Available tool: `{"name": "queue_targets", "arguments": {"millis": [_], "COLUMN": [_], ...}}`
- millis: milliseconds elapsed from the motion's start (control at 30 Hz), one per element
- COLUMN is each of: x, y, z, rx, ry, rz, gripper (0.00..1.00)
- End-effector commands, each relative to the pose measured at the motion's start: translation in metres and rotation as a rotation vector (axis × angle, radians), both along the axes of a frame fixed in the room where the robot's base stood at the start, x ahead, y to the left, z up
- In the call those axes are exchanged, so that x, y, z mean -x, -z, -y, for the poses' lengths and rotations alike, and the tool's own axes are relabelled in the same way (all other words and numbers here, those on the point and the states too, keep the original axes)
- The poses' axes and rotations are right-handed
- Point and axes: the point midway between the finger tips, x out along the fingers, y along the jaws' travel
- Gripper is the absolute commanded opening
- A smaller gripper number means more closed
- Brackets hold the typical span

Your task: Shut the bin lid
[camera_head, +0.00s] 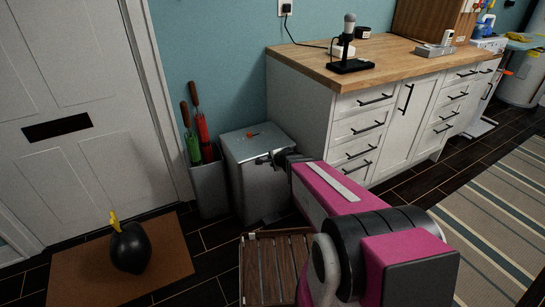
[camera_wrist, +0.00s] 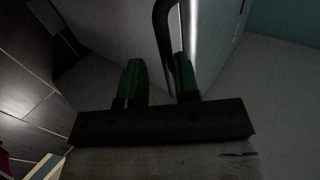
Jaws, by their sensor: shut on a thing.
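The bin is a grey metal box (camera_head: 258,185) standing against the wall, left of the cabinet. Its pale lid (camera_head: 252,142) lies flat or nearly flat on top; I cannot tell whether a small gap is left. My gripper (camera_head: 287,157) is at the lid's right edge in the head view, partly hidden by my pink arm. In the wrist view, the green fingertips of my gripper (camera_wrist: 161,80) stand either side of a dark curved handle (camera_wrist: 163,35) and are shut on it. A pale flat panel (camera_wrist: 208,40) lies right behind the handle.
A narrow grey holder (camera_head: 209,187) with red and green tools stands left of the bin. A slatted wooden crate (camera_head: 268,262) is on the floor in front. The white cabinet (camera_head: 345,130) is close on the right.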

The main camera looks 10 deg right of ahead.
Motion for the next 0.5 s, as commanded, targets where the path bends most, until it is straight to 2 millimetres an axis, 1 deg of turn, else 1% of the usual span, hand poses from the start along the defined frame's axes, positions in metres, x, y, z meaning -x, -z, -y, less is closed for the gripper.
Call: {"name": "queue_targets", "arguments": {"millis": [33,67,500], "x": [-0.0012,-0.0015,-0.0023], "y": [0.0158,0.0173,0.0198], "z": [-0.0012,-0.0012,-0.0015], "rx": [0.009,0.009,0.009], "ry": [-0.02,-0.02,-0.02], "rz": [-0.024,-0.024,-0.024], "gripper": [0.0,0.0,0.0]}}
